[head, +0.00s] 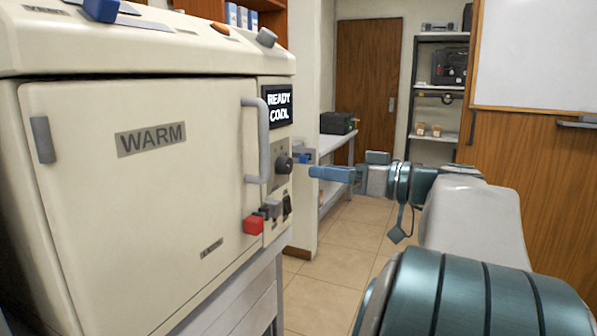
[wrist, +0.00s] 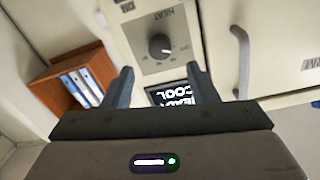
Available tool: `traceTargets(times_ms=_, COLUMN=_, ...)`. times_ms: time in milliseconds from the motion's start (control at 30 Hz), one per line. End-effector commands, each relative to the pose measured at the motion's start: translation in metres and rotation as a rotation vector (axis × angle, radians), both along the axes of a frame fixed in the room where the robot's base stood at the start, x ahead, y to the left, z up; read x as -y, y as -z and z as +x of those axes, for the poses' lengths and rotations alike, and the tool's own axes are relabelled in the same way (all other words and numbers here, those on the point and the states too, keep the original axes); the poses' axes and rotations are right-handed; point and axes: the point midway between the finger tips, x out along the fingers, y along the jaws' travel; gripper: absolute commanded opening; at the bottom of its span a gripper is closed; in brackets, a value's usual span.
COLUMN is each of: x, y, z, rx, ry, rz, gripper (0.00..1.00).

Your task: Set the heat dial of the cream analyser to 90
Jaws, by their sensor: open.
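The cream analyser (head: 100,200) fills the left of the head view. Its dark round heat dial (head: 284,163) sits on a grey plate right of the door handle. In the wrist view the heat dial (wrist: 160,46) appears upside down under the word HEAT, with an OFF mark to its right. I cannot read its exact setting. My gripper (head: 306,165) is open, level with the dial and pointing at it from the right. In the wrist view, my gripper (wrist: 161,78) has its fingers on either side below the dial, apart from it, with nothing between them.
A display (head: 278,106) reads READY COOL above the dial. The door handle (head: 254,140) juts out just left of it. A red button (head: 253,225) and a dark switch (head: 287,207) lie below. Open tiled floor (head: 345,250) lies to the right.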

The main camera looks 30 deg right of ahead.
Motion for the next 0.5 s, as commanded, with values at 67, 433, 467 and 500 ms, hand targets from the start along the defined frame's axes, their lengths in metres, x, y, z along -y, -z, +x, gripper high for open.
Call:
traceTargets(times_ms=67, x=-0.011, y=0.001, z=0.014, rx=0.001, ry=-0.003, rz=0.000, gripper=0.53)
traceTargets(times_ms=433, x=-0.036, y=0.000, z=0.051, rx=-0.001, ry=0.000, rz=0.001, gripper=0.53)
traceTargets(times_ms=467, x=-0.037, y=0.000, z=0.052, rx=-0.001, ry=0.000, rz=0.001, gripper=0.53)
traceTargets(times_ms=500, x=-0.038, y=0.000, z=0.053, rx=-0.001, ry=0.000, rz=0.001, gripper=0.53)
